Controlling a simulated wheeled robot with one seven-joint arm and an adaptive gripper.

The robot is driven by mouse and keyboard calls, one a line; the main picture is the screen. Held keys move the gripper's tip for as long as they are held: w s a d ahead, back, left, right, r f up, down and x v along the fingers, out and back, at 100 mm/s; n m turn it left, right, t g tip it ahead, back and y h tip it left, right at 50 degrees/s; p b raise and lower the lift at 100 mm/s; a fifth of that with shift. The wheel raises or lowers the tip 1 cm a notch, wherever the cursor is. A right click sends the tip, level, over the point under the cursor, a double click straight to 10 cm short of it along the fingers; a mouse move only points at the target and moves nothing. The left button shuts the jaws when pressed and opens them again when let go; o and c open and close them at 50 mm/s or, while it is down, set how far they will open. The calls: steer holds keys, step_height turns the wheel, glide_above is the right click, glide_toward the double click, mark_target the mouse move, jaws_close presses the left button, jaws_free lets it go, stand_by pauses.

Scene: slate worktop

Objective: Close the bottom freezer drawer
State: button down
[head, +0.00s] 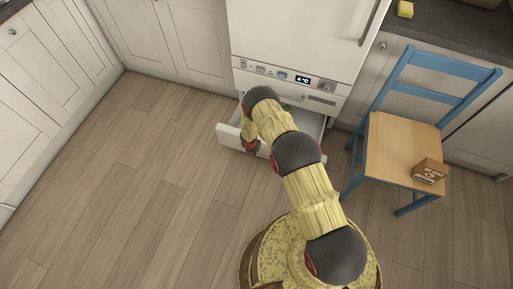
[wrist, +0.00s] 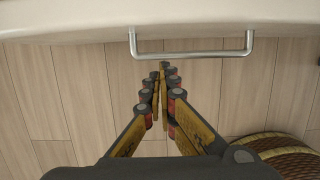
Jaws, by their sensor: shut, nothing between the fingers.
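The bottom freezer drawer (head: 227,134) is pulled out from under the white fridge front in the head view, and its inside partly shows. Something small and green (head: 287,107) shows in it, mostly hidden by my arm. In the wrist view the drawer's white front (wrist: 65,25) crosses the top, with a silver bar handle (wrist: 192,55) on it. My gripper (wrist: 159,70) is shut and empty, its fingertips close to the handle's left part. I cannot tell whether they touch it. In the head view my gripper (head: 251,147) is at the drawer's front, partly hidden by my arm.
A blue chair (head: 400,145) with a wooden seat stands right of the drawer, a small brown box (head: 430,170) on it. White cabinets (head: 60,45) line the left and back. A yellow sponge-like block (head: 405,9) lies on the dark worktop. The floor (head: 130,190) at left is clear.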

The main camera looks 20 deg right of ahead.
steer(key=w+d, duration=0.1)
steer(key=w+d+f+b, duration=0.1)
steer(key=shift+w+f+b, duration=0.15)
steer(key=shift+w+b, duration=0.15)
steer(key=shift+w+d, duration=0.25)
steer(key=shift+w, duration=0.15)
steer(key=shift+r, duration=0.2)
